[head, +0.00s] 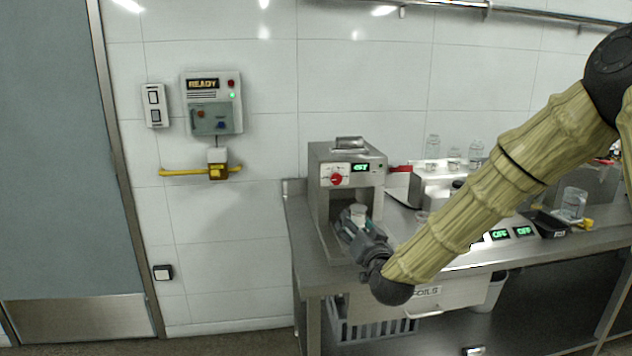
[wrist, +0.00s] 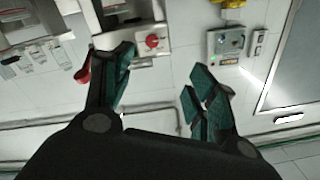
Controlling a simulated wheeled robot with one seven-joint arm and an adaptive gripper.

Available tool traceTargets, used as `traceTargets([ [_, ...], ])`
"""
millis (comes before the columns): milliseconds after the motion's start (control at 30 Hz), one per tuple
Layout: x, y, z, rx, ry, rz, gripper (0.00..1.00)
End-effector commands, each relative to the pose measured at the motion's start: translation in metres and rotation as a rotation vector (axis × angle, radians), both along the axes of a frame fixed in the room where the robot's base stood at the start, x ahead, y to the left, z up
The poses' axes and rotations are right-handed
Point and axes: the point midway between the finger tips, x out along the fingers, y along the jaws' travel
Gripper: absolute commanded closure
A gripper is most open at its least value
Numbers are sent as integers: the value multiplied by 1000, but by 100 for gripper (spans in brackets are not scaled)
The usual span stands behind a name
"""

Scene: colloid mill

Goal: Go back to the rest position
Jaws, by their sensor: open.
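My gripper (head: 357,222) is at the front of the grey mill (head: 318,185), by its open bay, at the end of my bent arm. In the wrist view my gripper (wrist: 163,75) has its two teal-padded fingers spread apart, with nothing between them. A small whitish cup (head: 358,211) shows in the bay by the fingertips, partly hidden by them; whether they touch it I cannot tell. The mill has a red knob (head: 337,180) and a lit green display (head: 361,168). The knob also shows in the wrist view (wrist: 152,41).
The steel bench (head: 308,275) runs right, with glass jars (head: 432,147), a beaker (head: 573,203) and devices with green displays (head: 512,232) behind or beside my arm. A wall panel (head: 212,103) reads READY.

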Motion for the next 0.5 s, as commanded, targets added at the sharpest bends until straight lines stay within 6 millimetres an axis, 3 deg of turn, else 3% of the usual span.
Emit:
traceTargets([
  [367, -25, -2, -85, -57, 159, 16, 42],
  [500, -44, -7, -132, -89, 253, 24, 42],
])
